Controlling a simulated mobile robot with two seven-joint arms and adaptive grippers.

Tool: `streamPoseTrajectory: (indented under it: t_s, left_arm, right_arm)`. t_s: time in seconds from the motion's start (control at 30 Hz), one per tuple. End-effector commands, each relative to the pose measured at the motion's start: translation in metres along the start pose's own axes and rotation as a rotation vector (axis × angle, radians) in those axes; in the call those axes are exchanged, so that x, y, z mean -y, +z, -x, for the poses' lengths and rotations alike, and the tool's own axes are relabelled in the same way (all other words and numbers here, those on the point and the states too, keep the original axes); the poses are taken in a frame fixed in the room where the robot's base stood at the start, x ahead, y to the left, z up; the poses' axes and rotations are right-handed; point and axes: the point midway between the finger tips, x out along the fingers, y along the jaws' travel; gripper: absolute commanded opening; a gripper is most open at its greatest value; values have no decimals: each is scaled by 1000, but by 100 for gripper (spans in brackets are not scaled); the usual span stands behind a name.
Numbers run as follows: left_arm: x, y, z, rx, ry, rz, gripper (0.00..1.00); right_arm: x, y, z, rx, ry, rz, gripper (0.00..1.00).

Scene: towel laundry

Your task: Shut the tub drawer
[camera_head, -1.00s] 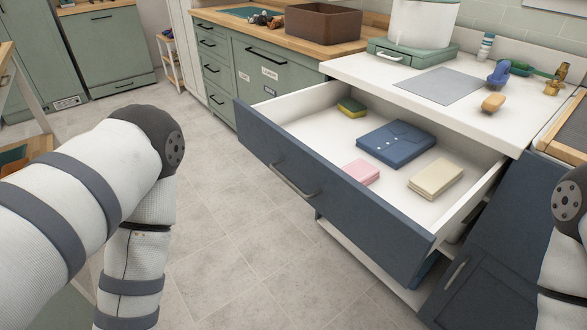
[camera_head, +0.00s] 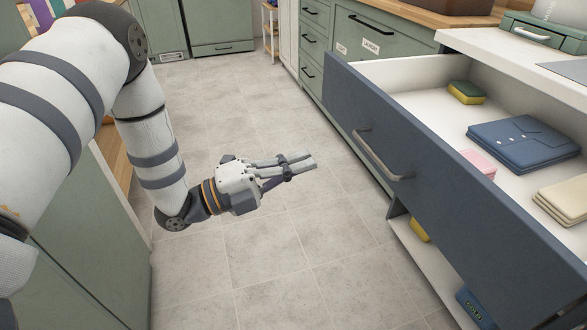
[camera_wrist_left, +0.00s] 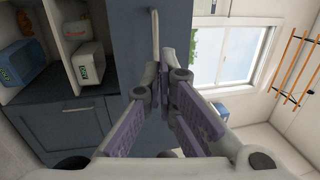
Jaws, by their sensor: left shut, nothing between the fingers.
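The navy-fronted drawer (camera_head: 420,175) stands pulled far out, its white inside showing. Its metal bar handle (camera_head: 378,158) is on the front. The drawer holds a yellow-green sponge (camera_head: 467,92), a folded blue garment (camera_head: 524,142), a pink cloth (camera_head: 478,162) and a cream cloth (camera_head: 565,197). My left gripper (camera_head: 314,160) is shut and empty, in front of the drawer, pointing towards its front and apart from it. In the left wrist view the fingertips (camera_wrist_left: 165,68) point towards the navy front, with the handle (camera_wrist_left: 154,35) beyond them. My right gripper is out of view.
Below the drawer is an open shelf (camera_head: 405,232) with a yellow item and a blue box (camera_head: 476,308). A white counter (camera_head: 510,55) is above it. Green cabinets (camera_head: 375,45) stand behind. The tiled floor (camera_head: 270,240) around the gripper is clear.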

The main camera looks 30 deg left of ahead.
Motion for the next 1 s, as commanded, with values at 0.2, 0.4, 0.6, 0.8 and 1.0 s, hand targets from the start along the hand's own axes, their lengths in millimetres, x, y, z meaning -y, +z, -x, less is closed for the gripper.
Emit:
streamPoseTrajectory:
  t_s: [0.2, 0.4, 0.6, 0.8, 1.0]
  left_arm:
    - [-1, -1, -48, -2, 2, 2, 0]
    - [-1, 0, -80, 0, 2, 2, 0]
    - [-1, 0, -90, 1, 3, 3, 0]
    - [-1, 0, -90, 2, 4, 4, 0]
    - [-2, 0, -94, 1, 4, 3, 0]
  right_arm:
    - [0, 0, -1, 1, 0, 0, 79]
    - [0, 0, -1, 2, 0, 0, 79]
    - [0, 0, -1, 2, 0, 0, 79]
    - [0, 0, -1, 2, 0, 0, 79]
    - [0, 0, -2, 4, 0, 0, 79]
